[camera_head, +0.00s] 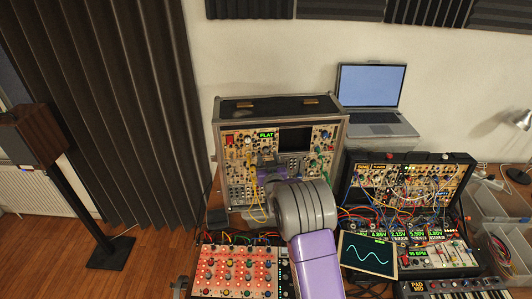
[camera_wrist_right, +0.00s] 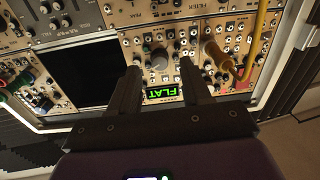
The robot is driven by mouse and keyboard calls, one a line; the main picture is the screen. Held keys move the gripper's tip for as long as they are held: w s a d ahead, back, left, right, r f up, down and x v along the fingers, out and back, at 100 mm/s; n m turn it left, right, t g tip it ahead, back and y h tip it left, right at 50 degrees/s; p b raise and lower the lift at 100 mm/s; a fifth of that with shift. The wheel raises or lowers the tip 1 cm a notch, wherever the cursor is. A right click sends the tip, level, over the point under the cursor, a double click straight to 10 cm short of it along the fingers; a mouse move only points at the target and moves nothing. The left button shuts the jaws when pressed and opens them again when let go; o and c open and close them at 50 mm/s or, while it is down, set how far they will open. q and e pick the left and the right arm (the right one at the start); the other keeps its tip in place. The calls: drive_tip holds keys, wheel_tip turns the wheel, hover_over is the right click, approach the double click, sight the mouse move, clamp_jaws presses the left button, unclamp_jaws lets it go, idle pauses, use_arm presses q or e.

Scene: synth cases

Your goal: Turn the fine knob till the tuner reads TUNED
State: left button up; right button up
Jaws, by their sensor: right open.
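The tuner display (camera_head: 266,135) reads FLAT in green on the modular case in the head view. It also reads FLAT, upside down, in the right wrist view (camera_wrist_right: 164,93). A grey knob (camera_wrist_right: 158,58) on the same panel shows just beyond and between the fingertips of my right gripper (camera_wrist_right: 160,72). I cannot read a label telling whether it is the fine knob. My right gripper (camera_head: 270,163) is open in front of the case; its arm hides part of the lower case in the head view. My left gripper is not in view.
Green cables (camera_head: 321,160) hang at the case's right. A second synth case (camera_head: 458,158), an oscilloscope screen (camera_head: 367,255) and a red-lit sequencer (camera_head: 236,270) crowd the table.

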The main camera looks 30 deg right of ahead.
sight(266, 151)
drive_tip(key=shift+x, duration=1)
drive_tip(key=shift+w, duration=0.15)
clamp_jaws()
